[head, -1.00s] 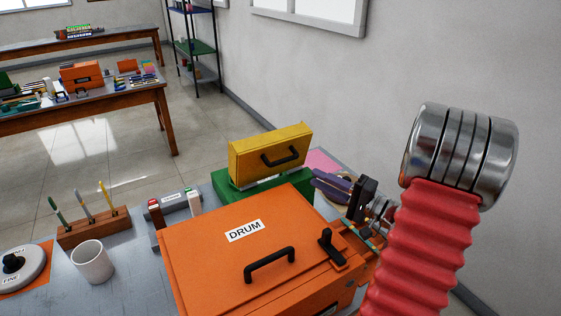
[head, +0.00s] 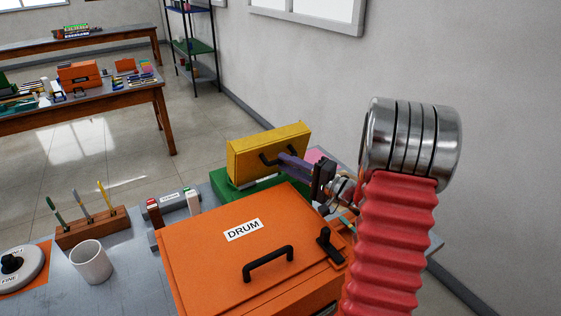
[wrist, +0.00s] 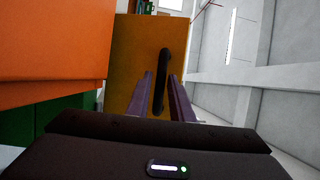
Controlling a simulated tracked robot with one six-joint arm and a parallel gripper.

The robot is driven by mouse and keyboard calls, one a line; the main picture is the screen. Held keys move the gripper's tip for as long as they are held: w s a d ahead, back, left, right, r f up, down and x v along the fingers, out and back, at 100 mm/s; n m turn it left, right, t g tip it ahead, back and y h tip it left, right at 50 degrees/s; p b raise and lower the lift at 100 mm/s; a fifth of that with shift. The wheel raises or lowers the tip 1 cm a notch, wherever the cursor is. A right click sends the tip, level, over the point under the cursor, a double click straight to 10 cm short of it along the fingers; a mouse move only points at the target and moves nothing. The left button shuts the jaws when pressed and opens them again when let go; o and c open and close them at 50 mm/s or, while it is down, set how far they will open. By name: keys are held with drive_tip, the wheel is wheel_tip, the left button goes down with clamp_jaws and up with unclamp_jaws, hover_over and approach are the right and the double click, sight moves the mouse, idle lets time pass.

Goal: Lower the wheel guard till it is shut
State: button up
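The wheel guard is a yellow cover (head: 255,143) standing raised on a green base (head: 226,188), behind the orange drum box. Its black bar handle (head: 266,157) is on the side facing me, partly hidden by my gripper (head: 283,158). In the wrist view, the yellow cover (wrist: 132,50) fills the upper middle and the handle (wrist: 162,70) runs up and down. My purple fingers (wrist: 161,78) are open, one to each side of the handle in the picture. A gap shows on both sides; I cannot tell how deep the handle sits between them.
The orange box labelled DRUM (head: 210,262) stands close in front, with its own black handle (head: 268,262). A white mug (head: 91,262), a wooden rack (head: 93,228) and a grey dial (head: 20,268) are on the left. The grey wall (head: 480,120) is at the right.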

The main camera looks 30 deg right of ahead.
sight(272, 157)
drive_tip(key=shift+x, duration=1.35)
drive_tip(key=shift+c, duration=0.3)
clamp_jaws()
